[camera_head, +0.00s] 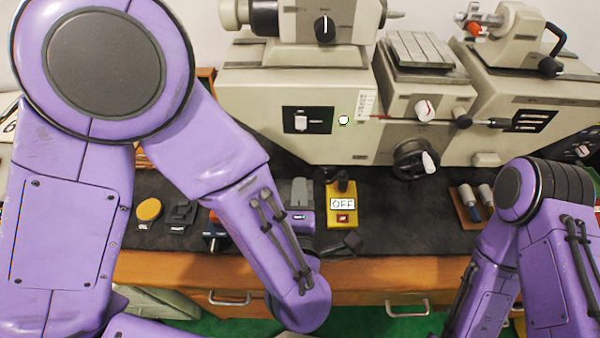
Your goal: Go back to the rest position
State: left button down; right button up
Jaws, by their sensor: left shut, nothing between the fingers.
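My left arm comes in from the left and bends over the bench. Its forearm (262,225) slopes down to a rounded wrist end (305,308) in front of the bench's front edge. The fingers of my left gripper are hard to make out around the wrist end; it is shut and I see nothing held. My right arm (520,190) is bent at the lower right. Its forearm (485,290) runs down out of the picture, so my right gripper is out of view.
A beige lathe-like machine (270,95) stands along the back. On the dark mat (400,210) are a yellow switch box (341,204) marked OFF, a yellow disc (149,209), a black piece (340,245) and a small holder with grey cylinders (468,205). The wooden bench front (380,272) has drawers.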

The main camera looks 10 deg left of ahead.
pick_arm(q)
jog(key=shift+s, duration=0.5)
jog(key=shift+w, duration=0.1)
